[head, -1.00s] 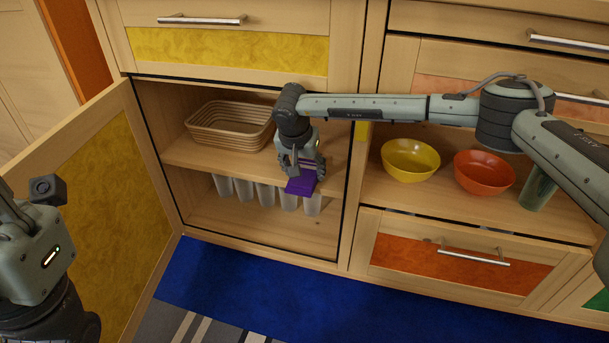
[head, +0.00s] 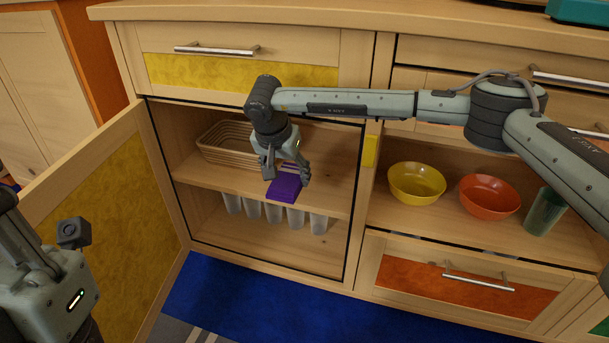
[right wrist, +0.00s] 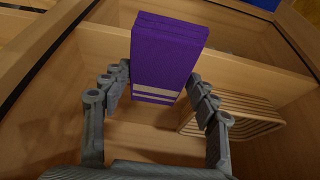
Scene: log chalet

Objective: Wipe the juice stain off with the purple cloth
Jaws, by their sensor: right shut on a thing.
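The purple cloth (head: 285,188) is a folded stack with pale stripes near one end. My right gripper (head: 286,174) is shut on it, at the open front of the left cabinet, by the middle shelf's edge. In the right wrist view the cloth (right wrist: 168,50) sits between the two fingers (right wrist: 160,98), its striped end toward the palm. My left gripper (head: 45,270) is at the left edge by the open door; its fingertips cannot be made out. No juice stain shows in these views.
The open yellow-panelled door (head: 105,225) stands at left. The shelf holds a woven basket (head: 228,145); several clear cups (head: 272,213) are below. A yellow bowl (head: 417,184), red bowl (head: 489,196) and green glass (head: 543,212) stand at right. The countertop (head: 330,18) runs above the drawers.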

